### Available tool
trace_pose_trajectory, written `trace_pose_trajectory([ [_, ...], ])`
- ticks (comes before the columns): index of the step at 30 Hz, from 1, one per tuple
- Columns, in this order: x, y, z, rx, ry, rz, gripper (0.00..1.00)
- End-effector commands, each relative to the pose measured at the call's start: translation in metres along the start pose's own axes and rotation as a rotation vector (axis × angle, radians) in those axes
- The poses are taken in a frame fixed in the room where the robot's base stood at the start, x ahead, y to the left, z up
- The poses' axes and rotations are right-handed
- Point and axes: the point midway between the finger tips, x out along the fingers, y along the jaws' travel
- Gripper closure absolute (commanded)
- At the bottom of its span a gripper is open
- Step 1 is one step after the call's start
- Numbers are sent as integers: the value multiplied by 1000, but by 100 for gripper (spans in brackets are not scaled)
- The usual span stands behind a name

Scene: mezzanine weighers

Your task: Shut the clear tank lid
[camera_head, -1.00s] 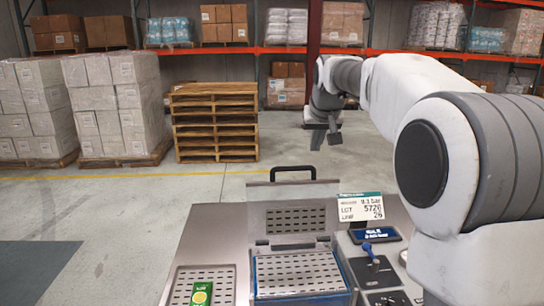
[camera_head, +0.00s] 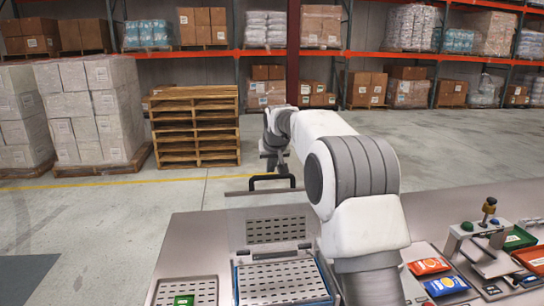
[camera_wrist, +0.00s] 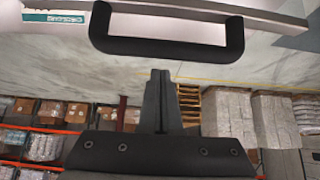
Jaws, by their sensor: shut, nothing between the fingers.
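The clear lid (camera_head: 237,208) stands raised at the back of the tank (camera_head: 236,283), with a black handle (camera_head: 257,184) on its top edge. The tank holds a perforated metal tray and has a blue rim. My gripper (camera_head: 282,165) is by the handle, on its far side in the head view. In the wrist view, my gripper's fingers (camera_wrist: 161,75) are together and empty, pointing at the handle (camera_wrist: 165,47) and the lid's edge (camera_wrist: 270,14). A small gap seems to separate fingertips and handle; contact cannot be told.
A perforated tray with a green packet (camera_head: 184,300) lies left of the tank. Right of my arm are orange (camera_head: 428,266) and blue packets (camera_head: 446,286) and a small stand (camera_head: 488,235). Pallets (camera_head: 195,130) and wrapped stacks (camera_head: 85,115) stand beyond open floor.

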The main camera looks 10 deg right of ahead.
Motion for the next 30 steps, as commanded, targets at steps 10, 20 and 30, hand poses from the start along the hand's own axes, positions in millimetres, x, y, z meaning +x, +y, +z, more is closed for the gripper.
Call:
trace_pose_trajectory([
  [10, -23, 0, 22, 0, 6, 1, 100],
  [20, -25, 0, 25, 0, 6, 1, 100],
  [30, -24, 0, 26, 0, 17, 1, 100],
])
